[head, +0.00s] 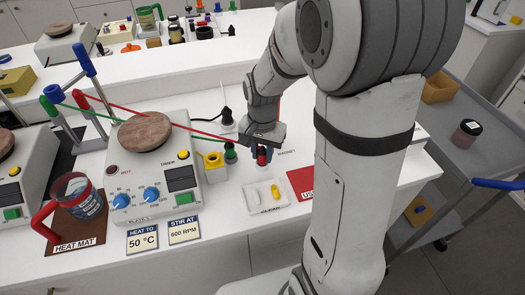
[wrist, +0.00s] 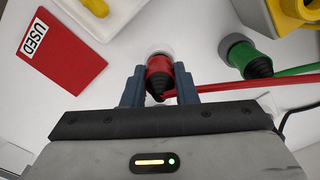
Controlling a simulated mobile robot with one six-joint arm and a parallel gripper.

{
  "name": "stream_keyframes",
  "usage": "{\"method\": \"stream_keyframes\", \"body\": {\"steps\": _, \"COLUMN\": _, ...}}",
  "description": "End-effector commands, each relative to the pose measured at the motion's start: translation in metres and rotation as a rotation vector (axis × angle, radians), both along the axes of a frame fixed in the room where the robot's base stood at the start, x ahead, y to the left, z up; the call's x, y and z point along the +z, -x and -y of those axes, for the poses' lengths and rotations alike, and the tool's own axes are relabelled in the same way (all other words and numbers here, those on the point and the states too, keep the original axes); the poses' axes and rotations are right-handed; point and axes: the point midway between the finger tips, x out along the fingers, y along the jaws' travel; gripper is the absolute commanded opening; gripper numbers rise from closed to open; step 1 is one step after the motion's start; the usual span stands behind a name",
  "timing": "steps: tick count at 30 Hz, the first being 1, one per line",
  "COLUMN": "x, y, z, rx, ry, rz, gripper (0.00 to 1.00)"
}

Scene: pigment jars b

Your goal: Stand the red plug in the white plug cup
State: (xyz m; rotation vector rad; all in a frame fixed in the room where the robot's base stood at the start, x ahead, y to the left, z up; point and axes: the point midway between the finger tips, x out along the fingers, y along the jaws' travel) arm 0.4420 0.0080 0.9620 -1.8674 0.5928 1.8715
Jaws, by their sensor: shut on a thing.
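The red plug (wrist: 158,72), with a black end and red cable, is between the two fingers of my gripper (wrist: 159,82) in the wrist view. My gripper (head: 262,146) is shut on it, and the red plug (head: 262,157) shows below the fingers in the head view. The pale rim of the white plug cup (wrist: 159,50) shows just past the plug's lower end. The plug looks roughly upright and lined up with the cup. Most of the cup is hidden by the plug, and I cannot tell how deep the plug sits.
The green plug (wrist: 242,58) stands close right of my gripper in the wrist view, its cable (wrist: 295,69) running beside the red one. A hot plate (head: 150,178) stands left.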

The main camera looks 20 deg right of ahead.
Motion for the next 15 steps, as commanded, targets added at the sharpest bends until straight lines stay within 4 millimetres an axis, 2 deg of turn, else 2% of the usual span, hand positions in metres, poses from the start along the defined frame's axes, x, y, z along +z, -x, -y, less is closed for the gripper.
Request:
{"method": "stream_keyframes", "body": {"steps": 3, "x": -0.0039, "y": 0.0, "z": 0.0, "rx": 0.0, "ry": 0.0, "rz": 0.0, "gripper": 0.0}}
{"method": "stream_keyframes", "body": {"steps": 4, "x": -0.0027, "y": 0.0, "z": 0.0, "rx": 0.0, "ry": 0.0, "rz": 0.0, "gripper": 0.28}}
{"method": "stream_keyframes", "body": {"steps": 12, "x": -0.0024, "y": 0.0001, "z": -0.0009, "rx": 0.001, "ry": 0.0, "rz": 0.0, "gripper": 0.5}}
{"method": "stream_keyframes", "body": {"steps": 15, "x": -0.0024, "y": 0.0001, "z": -0.0009, "rx": 0.001, "ry": 0.0, "rz": 0.0, "gripper": 0.51}}
